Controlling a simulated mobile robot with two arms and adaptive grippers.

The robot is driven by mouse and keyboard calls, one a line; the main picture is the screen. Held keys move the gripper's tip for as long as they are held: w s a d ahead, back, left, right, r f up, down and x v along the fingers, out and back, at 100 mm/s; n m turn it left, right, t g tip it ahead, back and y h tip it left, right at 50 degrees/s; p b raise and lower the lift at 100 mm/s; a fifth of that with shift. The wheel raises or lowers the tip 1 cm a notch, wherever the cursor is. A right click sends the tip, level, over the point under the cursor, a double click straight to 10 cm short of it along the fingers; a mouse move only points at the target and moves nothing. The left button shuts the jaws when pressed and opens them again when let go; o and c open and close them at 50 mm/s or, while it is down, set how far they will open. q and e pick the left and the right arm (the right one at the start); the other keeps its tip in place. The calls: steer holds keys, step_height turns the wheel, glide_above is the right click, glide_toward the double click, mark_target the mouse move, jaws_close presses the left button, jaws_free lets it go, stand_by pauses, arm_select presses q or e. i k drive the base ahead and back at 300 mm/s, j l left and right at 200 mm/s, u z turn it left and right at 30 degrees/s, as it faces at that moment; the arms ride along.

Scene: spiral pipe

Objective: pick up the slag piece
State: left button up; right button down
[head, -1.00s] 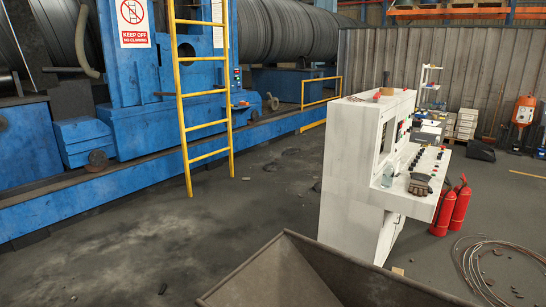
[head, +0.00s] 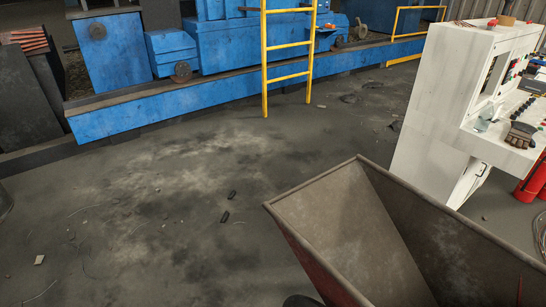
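Two small dark pieces that look like slag lie on the grey floor left of the metal bin, one dark piece (head: 232,195) a little farther off and one dark piece (head: 225,216) nearer. A small pale chip (head: 39,260) lies on the floor at the lower left. I cannot tell which of these is the slag piece. Neither of my grippers is in view.
The open metal bin (head: 349,219) fills the lower right. A white control cabinet (head: 430,110) with gloves (head: 521,134) stands behind it. A yellow ladder (head: 287,75) stands at the blue machine (head: 165,110). Stained floor at centre left is mostly clear, with thin wires.

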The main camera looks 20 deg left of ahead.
mark_target(226, 214)
steer(key=i+j+u, duration=0.15)
steer(key=j, duration=0.25)
steer(key=i+j+u, duration=0.2)
steer(key=j, duration=0.25)
steer(key=i+j+u, duration=0.15)
steer(key=j, duration=0.2)
steer(key=i+j+u, duration=0.3)
steer(key=i+j, duration=0.4)
steer(key=i, duration=0.25)
steer(key=i+j+u, duration=0.15)
steer(key=i, duration=0.25)
steer(key=i+l+z, duration=0.1)
steer(key=i+z, duration=0.55)
steer(key=z, duration=0.15)
steer(key=i+j+z, duration=0.15)
steer(key=i+z, duration=0.15)
steer(key=z, duration=0.15)
steer(key=i+l, duration=0.15)
steer(key=i, duration=0.3)
steer(key=i+l+z, duration=0.15)
steer(key=i, duration=0.3)
steer(key=i+l+u, duration=0.15)
steer(key=u, duration=0.3)
steer(key=i+l+u, duration=0.25)
steer(key=u, duration=0.2)
steer(key=i+l+u, duration=0.3)
steer(key=u, duration=0.15)
steer(key=i+l+u, duration=0.1)
steer(key=l+u, duration=0.3)
